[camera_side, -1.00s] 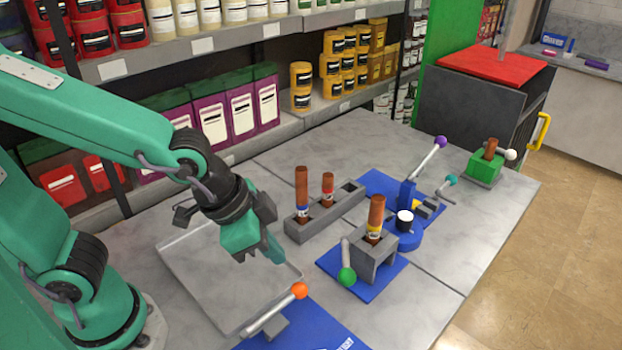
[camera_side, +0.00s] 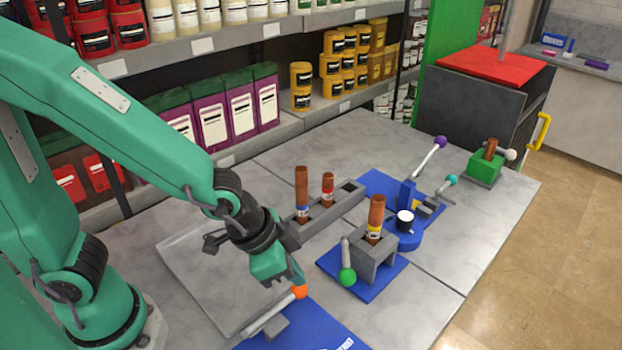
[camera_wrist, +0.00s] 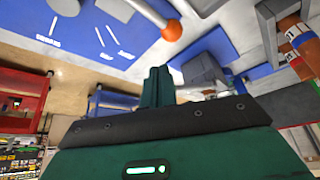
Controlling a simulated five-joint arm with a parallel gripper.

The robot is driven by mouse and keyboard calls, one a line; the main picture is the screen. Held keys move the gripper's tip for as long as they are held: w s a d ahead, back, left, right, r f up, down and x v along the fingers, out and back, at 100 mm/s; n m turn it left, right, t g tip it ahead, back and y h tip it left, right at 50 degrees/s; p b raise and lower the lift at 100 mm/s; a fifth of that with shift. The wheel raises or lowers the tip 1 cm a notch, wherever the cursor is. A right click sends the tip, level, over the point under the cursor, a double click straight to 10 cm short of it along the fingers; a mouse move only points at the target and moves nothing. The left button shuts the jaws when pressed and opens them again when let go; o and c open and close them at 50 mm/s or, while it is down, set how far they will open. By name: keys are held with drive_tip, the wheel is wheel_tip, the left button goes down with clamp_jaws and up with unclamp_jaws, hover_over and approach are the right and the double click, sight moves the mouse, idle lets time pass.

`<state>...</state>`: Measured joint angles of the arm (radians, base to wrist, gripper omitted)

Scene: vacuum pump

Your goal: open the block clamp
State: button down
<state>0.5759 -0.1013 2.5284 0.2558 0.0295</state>
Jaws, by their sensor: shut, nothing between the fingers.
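A lever with an orange ball knob (camera_side: 299,291) slants up from a small grey base (camera_side: 276,327) on a blue plate in the side view's foreground. The knob (camera_wrist: 172,30) also shows at the top of the wrist view. My gripper (camera_side: 297,275) is shut and empty, close above the knob; I cannot tell whether they touch. Beside the block is a lever with a green ball (camera_side: 347,276). Which fixture is the block clamp is not labelled legibly.
A grey rack (camera_side: 328,214) with two brown cylinders stands behind. A flat grey tray (camera_side: 205,288) lies left of my gripper. Further right are a blue fixture with a purple-knobbed lever (camera_side: 440,142) and a green block (camera_side: 483,168). The front right tabletop is clear.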

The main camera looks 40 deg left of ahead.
sight(346, 262)
drive_tip(key=shift+w+d+f, duration=0.3)
drive_tip(key=shift+w+d, duration=0.2)
drive_tip(key=shift+w, duration=0.25)
drive_tip(key=shift+w+d+f, duration=0.35)
drive_tip(key=shift+w+d, duration=0.15)
drive_tip(key=shift+w, duration=0.2)
drive_tip(key=shift+w+d+f, duration=0.3)
drive_tip(key=shift+w+d, duration=0.2)
drive_tip(key=shift+w, duration=0.25)
drive_tip(key=shift+w+d+n, duration=0.2)
drive_tip(key=shift+d+n, duration=0.25)
drive_tip(key=shift+n, duration=0.05)
drive_tip(key=w+d, duration=0.5)
drive_tip(key=shift+w, duration=0.35)
drive_tip(key=shift+d, duration=0.1)
